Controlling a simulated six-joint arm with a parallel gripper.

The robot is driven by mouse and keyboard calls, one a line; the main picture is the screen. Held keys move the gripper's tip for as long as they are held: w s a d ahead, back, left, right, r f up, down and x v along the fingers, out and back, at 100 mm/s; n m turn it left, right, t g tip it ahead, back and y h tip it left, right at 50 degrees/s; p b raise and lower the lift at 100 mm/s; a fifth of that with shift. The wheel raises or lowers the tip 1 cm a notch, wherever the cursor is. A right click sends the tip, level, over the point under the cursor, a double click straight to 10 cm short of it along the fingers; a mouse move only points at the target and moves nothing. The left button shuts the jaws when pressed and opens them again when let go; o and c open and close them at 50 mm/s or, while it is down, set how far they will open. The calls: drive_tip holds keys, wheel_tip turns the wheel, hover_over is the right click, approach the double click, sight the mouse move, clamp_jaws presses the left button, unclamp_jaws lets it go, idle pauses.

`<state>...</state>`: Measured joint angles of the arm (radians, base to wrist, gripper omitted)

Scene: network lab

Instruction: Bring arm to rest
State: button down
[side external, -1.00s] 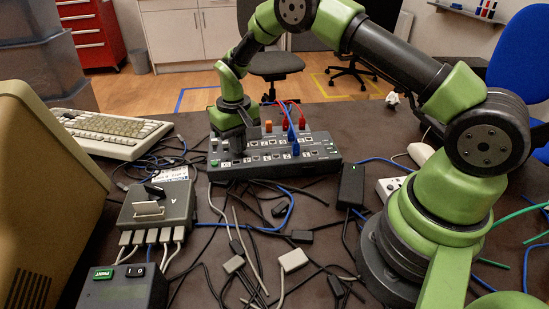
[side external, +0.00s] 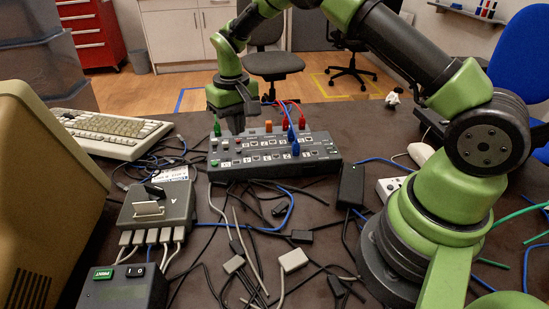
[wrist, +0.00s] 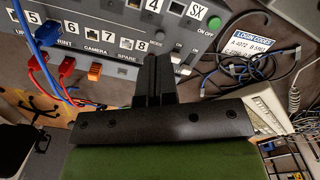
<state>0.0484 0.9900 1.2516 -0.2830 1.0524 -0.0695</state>
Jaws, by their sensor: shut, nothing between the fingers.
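My gripper (side external: 236,117) hangs above the left end of the black network switch box (side external: 275,158), pointing down. It is shut and empty. A small gap seems to show between the fingertips and the box top. In the wrist view my shut gripper (wrist: 153,75) covers part of the numbered panel (wrist: 112,22), near the ports marked 7 and 8. My green arm reaches up and over from its base at the right.
Blue plugs (side external: 293,141) and red plugs (side external: 284,125) with cables rise from the box. A grey switch box (side external: 157,209), a keyboard (side external: 110,133) and a beige monitor (side external: 45,200) stand at left. Loose cables and adapters cover the front table.

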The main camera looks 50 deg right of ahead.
drive_tip(key=shift+r, duration=0.1)
idle(0.4)
drive_tip(key=s+a+r+t+y, duration=0.1)
drive_tip(key=s+r+t, duration=0.1)
drive_tip(key=s+r, duration=0.5)
drive_tip(key=s+a+r+t, duration=0.2)
drive_tip(key=s+r, duration=0.1)
drive_tip(key=r, duration=0.8)
drive_tip(key=s+a+r+m+t+y, duration=0.1)
drive_tip(key=s+r+t, duration=0.2)
drive_tip(key=s, duration=1.3)
drive_tip(key=shift+a, duration=0.35)
drive_tip(key=shift+w, duration=0.15)
